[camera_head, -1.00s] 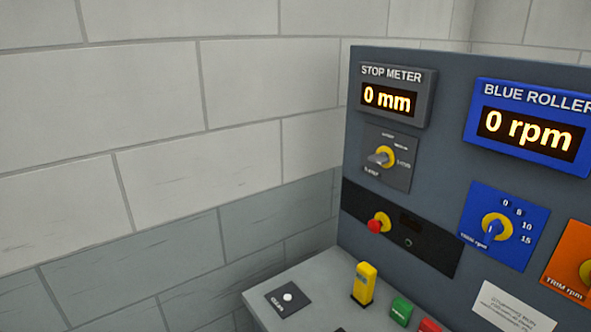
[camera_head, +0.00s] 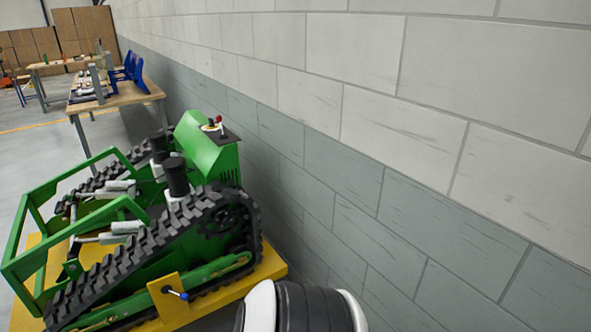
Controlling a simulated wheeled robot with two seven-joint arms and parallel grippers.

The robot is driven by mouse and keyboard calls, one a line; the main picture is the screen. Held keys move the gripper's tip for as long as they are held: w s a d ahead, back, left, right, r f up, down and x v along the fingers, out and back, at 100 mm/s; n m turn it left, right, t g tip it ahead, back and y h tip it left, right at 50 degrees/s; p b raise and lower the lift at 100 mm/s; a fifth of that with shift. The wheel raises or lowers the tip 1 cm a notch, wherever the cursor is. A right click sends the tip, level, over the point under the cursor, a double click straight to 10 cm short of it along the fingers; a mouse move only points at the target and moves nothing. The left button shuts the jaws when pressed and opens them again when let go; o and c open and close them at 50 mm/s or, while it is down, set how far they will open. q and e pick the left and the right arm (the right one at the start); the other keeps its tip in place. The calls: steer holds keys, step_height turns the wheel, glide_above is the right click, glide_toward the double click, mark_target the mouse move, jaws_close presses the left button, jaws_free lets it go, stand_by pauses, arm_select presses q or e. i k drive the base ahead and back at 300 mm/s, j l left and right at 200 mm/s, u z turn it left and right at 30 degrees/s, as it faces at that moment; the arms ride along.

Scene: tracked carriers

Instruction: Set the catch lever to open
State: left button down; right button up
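A green tracked carrier (camera_head: 212,152) with black rubber tracks (camera_head: 134,262) stands on a yellow platform (camera_head: 268,268) at the left. A small lever with a blue tip (camera_head: 183,296) sits on an upright yellow plate (camera_head: 163,299) at the platform's near edge. Another small lever with a red knob (camera_head: 218,119) stands on the carrier's top panel. I cannot tell which of them is the catch lever, nor read a setting. A white and black part of my own arm shows at the bottom middle. Neither gripper is in view.
A block wall (camera_head: 430,130) runs along the right, close beside the carrier. A wooden workbench (camera_head: 128,98) with blue items stands behind the carrier. Cardboard boxes (camera_head: 60,32) stand at the far back. Grey floor (camera_head: 35,150) is open at the left.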

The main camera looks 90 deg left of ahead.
mark_target(183, 297)
steer(key=u, duration=3.7)
